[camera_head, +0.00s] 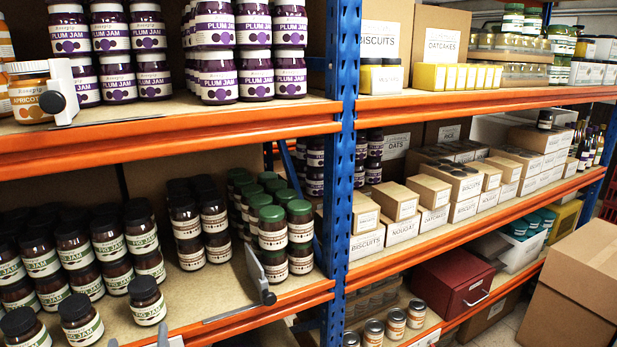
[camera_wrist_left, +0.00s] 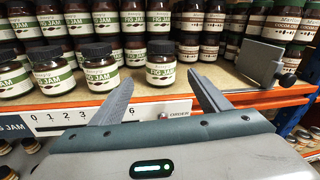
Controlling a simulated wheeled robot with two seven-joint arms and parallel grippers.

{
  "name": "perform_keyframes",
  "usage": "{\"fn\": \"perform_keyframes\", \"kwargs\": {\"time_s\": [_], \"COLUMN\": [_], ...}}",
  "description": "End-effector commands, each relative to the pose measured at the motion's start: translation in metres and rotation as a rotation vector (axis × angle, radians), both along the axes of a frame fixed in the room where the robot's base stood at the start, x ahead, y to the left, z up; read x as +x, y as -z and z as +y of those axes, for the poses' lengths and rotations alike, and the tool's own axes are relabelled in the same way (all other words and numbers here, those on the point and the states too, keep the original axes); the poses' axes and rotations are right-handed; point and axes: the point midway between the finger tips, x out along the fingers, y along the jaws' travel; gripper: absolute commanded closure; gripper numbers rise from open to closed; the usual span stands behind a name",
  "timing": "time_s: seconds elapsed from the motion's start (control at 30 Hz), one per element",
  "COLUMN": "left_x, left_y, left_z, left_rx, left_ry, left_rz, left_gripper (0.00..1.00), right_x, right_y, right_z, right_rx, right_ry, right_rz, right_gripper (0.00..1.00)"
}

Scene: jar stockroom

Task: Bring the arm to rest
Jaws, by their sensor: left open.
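My left gripper shows in the left wrist view (camera_wrist_left: 163,97) with its two grey fingers spread wide. It is open and nothing is between the fingers. In the head view only its fingertips (camera_head: 139,341) show at the bottom edge, in front of the shelf with the fig jam. The nearest fig jam jar (camera_head: 148,301) stands upright on that shelf, beyond the fingers and apart from them; it also shows in the left wrist view (camera_wrist_left: 161,62). The rest of the left arm is hidden. My right gripper is not in view.
An orange shelf beam (camera_head: 260,308) runs close to the gripper. A grey divider (camera_head: 259,276) stands at the shelf's front edge, right of bare board (camera_head: 215,292). A blue upright (camera_head: 341,170) parts the bays. A cardboard box (camera_head: 580,285) stands at the right.

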Motion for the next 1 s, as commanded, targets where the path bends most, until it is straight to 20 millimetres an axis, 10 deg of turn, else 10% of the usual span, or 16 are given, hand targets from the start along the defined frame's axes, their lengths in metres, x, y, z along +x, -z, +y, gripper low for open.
{"fn": "perform_keyframes", "kwargs": {"time_s": [0.6, 1.0], "left_x": [-0.114, -0.211], "left_y": [0.177, 0.243], "left_z": [-0.051, -0.107], "left_rx": [-1.383, -1.967], "left_ry": [-0.512, -1.16], "left_rz": [0.025, -0.07], "left_gripper": [0.3, 0.3], "right_x": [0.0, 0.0], "right_y": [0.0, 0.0], "right_z": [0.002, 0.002], "right_rx": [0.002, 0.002], "right_ry": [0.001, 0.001], "right_rz": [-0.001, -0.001], "right_gripper": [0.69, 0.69]}}
